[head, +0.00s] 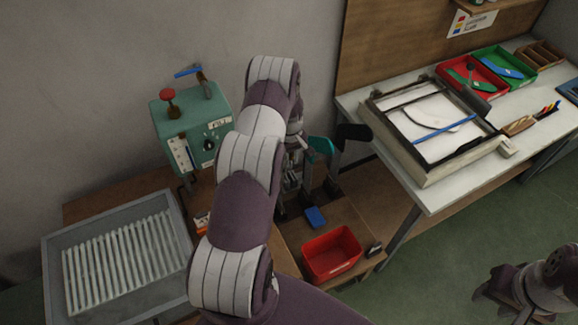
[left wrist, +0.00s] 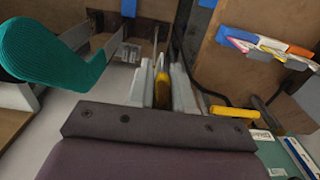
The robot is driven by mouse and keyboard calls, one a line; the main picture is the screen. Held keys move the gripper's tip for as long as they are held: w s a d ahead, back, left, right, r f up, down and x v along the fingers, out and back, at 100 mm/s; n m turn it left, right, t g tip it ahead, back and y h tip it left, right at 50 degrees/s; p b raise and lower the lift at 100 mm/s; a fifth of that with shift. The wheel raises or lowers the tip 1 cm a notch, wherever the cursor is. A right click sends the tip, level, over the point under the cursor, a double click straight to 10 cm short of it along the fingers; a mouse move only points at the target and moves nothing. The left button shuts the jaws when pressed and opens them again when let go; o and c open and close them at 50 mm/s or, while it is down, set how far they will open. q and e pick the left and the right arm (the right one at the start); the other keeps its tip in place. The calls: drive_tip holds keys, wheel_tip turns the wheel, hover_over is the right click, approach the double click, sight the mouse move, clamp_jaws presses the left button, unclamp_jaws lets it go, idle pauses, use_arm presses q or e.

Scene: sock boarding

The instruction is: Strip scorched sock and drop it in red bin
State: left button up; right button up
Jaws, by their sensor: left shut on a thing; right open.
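The red bin (head: 331,254) stands on the low wooden bench and looks empty. A dark sock (head: 352,132) and a teal sock (head: 320,147) sit on upright forms behind it; the dark one may be the scorched sock. The teal sock (left wrist: 58,58) also shows at the left of the left wrist view. My left gripper (left wrist: 163,92) is shut on a yellow handle (left wrist: 161,88). In the head view my left arm largely hides that gripper, beside the forms. My right gripper (head: 522,292) is at the lower right, open and away from the forms.
A green machine (head: 190,125) with a red knob stands left of my left arm. A grey rack (head: 120,255) is at the lower left. A blue block (head: 315,217) lies behind the bin. The white table (head: 440,197) at right holds a framed board and red and green trays.

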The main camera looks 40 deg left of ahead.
use_arm(q)
wheel_tip(320, 180, up, 6)
drive_tip(key=shift+f+b, duration=0.25)
drive_tip(key=shift+b, duration=0.25)
wheel_tip(320, 180, up, 10)
drive_tip(key=p, duration=0.6)
